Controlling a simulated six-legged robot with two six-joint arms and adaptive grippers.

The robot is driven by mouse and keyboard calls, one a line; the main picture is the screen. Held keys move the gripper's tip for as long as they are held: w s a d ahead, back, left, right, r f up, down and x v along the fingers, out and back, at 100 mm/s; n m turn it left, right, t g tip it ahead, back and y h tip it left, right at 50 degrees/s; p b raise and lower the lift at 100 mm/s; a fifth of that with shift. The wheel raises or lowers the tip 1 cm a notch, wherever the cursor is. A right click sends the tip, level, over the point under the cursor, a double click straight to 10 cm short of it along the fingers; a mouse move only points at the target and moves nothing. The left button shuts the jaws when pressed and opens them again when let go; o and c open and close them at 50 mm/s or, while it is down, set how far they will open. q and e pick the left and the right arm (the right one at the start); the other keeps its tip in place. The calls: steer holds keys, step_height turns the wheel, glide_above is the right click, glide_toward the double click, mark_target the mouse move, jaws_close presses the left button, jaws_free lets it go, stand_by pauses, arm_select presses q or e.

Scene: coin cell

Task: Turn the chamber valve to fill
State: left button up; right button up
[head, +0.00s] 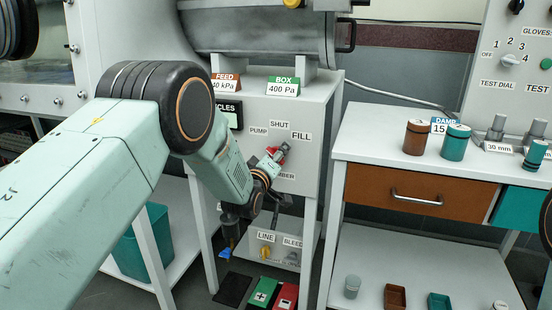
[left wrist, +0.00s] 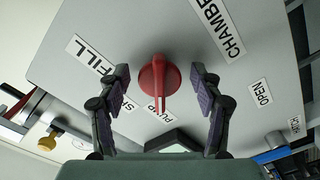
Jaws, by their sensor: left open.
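The chamber valve is a red knob (left wrist: 153,78) with a raised ridge, on a light grey panel (head: 312,110). In the left wrist view its ridge runs down to the PUMP label (left wrist: 160,112), partly covering it. The SHUT label (left wrist: 114,91) is partly hidden by a finger, and the FILL label (left wrist: 89,54) lies at the upper left. My left gripper (left wrist: 160,85) is open, with one finger on each side of the knob and a gap at both sides. In the head view my left gripper (head: 273,162) is at the panel, partly hiding the red knob (head: 284,147). My right gripper is not in view.
Below is a smaller panel with a yellow LINE knob (head: 265,252) and a BLEED label. Green and red pads (head: 263,292) lie below it. A white bench (head: 365,150) with brown and teal canisters stands to the right. FEED and BOX signs (head: 283,86) stand above the valve.

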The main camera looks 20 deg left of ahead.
arm_select(q)
steer(key=shift+c, duration=0.2)
steer(key=c, duration=1.1)
steer(key=shift+m, duration=0.3)
steer(key=m+p, duration=0.1)
steer(key=m, duration=0.2)
steer(key=shift+m+p, duration=0.3)
steer(key=shift+p, duration=0.05)
steer(key=m+p, duration=0.1)
steer(key=m, duration=0.4)
steer(key=m+p, duration=0.1)
steer(key=m, duration=0.4)
steer(key=shift+a+m, duration=0.1)
steer(key=shift+m, duration=0.3)
steer(key=m+p, duration=0.1)
steer(key=m, duration=0.3)
steer(key=shift+m, duration=0.4)
